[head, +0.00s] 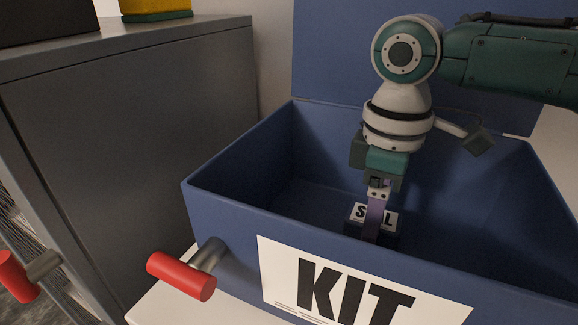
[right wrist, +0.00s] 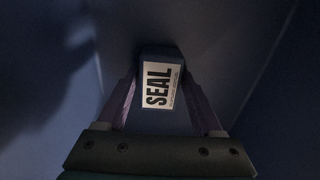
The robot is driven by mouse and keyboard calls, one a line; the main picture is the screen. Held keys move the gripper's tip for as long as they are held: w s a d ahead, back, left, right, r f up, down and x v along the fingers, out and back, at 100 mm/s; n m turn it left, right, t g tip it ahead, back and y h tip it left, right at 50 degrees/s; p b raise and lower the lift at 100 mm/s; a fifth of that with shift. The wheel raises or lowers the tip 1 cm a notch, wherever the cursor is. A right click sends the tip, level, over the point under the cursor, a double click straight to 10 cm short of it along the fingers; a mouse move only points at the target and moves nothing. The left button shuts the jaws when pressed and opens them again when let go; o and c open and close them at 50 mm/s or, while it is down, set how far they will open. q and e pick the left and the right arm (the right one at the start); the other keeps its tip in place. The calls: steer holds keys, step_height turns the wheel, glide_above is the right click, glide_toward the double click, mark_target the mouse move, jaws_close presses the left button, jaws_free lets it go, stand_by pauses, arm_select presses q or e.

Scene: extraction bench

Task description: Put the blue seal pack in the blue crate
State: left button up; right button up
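The blue seal pack (head: 388,229) is a dark blue block with a white label reading SEAL, partly covered by a gripper finger in the head view. It is inside the blue crate (head: 225,205), low down near the front wall with the KIT label. The pack also shows in the right wrist view (right wrist: 161,85), label facing the camera. My right gripper (head: 375,222) reaches down into the crate with its purple fingers closed against both sides of the pack. I cannot tell whether the pack touches the crate floor. My left gripper is not in view.
The crate stands open on a white surface (head: 165,304), its blue lid or panel (head: 330,50) raised behind. A red-tipped handle (head: 182,276) sticks out in front. A grey cabinet (head: 150,110) stands to the left, with a yellow and green object (head: 155,8) on top.

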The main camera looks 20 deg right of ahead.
steer(key=shift+o, duration=1.2)
steer(key=shift+r, duration=0.15)
step_height(320, 180, up, 12)
steer(key=p, duration=0.1)
steer(key=shift+p, duration=0.4)
